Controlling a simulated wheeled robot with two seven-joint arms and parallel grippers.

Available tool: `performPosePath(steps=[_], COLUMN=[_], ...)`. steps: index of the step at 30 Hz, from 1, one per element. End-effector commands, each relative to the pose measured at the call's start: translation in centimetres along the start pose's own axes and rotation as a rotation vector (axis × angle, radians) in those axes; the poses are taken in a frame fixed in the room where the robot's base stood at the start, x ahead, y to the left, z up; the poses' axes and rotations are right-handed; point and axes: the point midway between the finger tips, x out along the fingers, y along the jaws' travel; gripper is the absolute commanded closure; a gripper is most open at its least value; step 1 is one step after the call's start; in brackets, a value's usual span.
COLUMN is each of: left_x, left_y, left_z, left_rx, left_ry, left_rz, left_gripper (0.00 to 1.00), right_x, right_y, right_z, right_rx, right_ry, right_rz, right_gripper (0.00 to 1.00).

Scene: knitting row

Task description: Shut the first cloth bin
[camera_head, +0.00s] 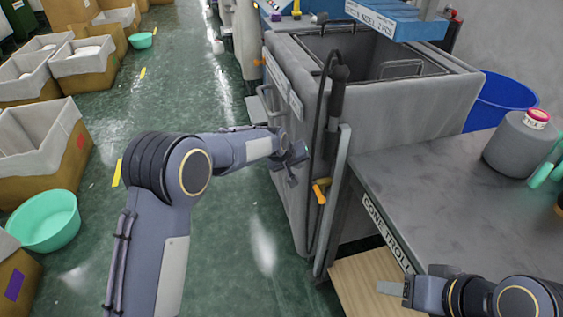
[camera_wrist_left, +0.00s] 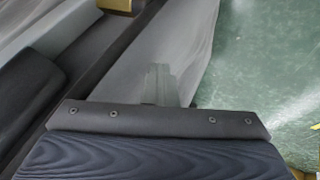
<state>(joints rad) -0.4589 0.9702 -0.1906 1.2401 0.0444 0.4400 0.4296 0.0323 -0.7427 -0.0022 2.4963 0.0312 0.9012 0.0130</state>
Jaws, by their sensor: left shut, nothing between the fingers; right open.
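A large grey bin (camera_head: 408,124), which looks like the cloth bin, stands right of centre in the head view. Its top is uncovered and its dark inside shows, with a bar handle in it. My left gripper (camera_head: 293,172) is shut and empty beside the bin's left face, low down; I cannot tell whether it touches. In the left wrist view the shut fingers (camera_wrist_left: 160,84) are in front of a grey surface, with green floor to the right. My right gripper (camera_head: 390,288) is open and empty at the lower right, by the trolley's front edge.
The cone trolley (camera_head: 440,190) stands right of the bin, with a grey yarn cone (camera_head: 518,143) on it. A blue tub (camera_head: 500,97) is behind. Cardboard boxes (camera_head: 48,187) and a green basin (camera_head: 45,222) line the left. The green floor between is clear.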

Motion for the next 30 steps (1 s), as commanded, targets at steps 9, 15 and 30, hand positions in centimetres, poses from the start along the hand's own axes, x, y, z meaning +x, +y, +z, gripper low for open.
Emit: performPosePath(steps=[9, 15, 30], left_x=[1.1, 1.2, 0.8], left_y=[2.2, 2.4, 1.2], left_z=[0.0, 0.0, -0.5], left_rx=[0.0, 0.0, -0.003], left_ry=[0.0, 0.003, 0.004], left_rz=[0.001, 0.004, 0.005], left_gripper=[1.0, 1.0, 1.0], right_x=[-0.7, -0.7, -0.4], right_y=[-0.3, -0.3, -0.2], right_z=[-0.4, -0.3, -0.2], right_rx=[0.0, 0.0, 0.0], right_ry=[0.0, 0.0, 0.0], right_rz=[0.0, 0.0, 0.0], right_gripper=[0.48, 0.48, 0.48])
